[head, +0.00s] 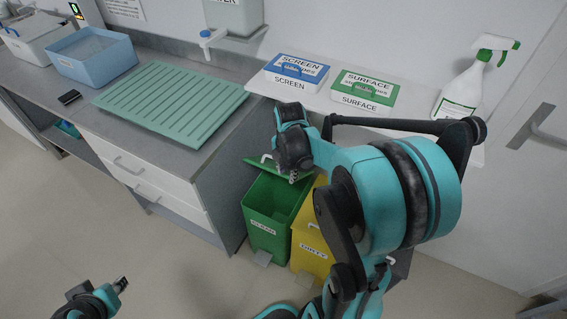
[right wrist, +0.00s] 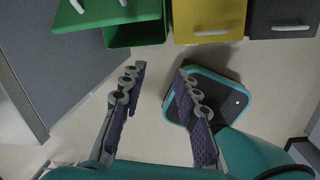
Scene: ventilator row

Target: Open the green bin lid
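The green bin (head: 268,226), labelled CLEAN, stands on the floor beside the counter's end. Its green lid (head: 283,169) is raised and tilted at the back, with a pale handle, and the bin's inside shows. The right wrist view shows the lid (right wrist: 98,14) and part of the open bin (right wrist: 135,34) at the top. My right gripper (head: 294,177) is above the bin, in front of part of the lid. In the right wrist view its fingers (right wrist: 158,75) are spread with nothing between them. My left gripper (head: 122,284) is low at the left; its finger opening is unclear.
A yellow bin (head: 310,250) stands right of the green one, and a dark grey bin (right wrist: 285,14) beyond it. The counter (head: 215,165) borders the green bin on the left. Wipes boxes (head: 295,74) and a spray bottle (head: 465,90) sit on the shelf above. The floor in front is mostly clear.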

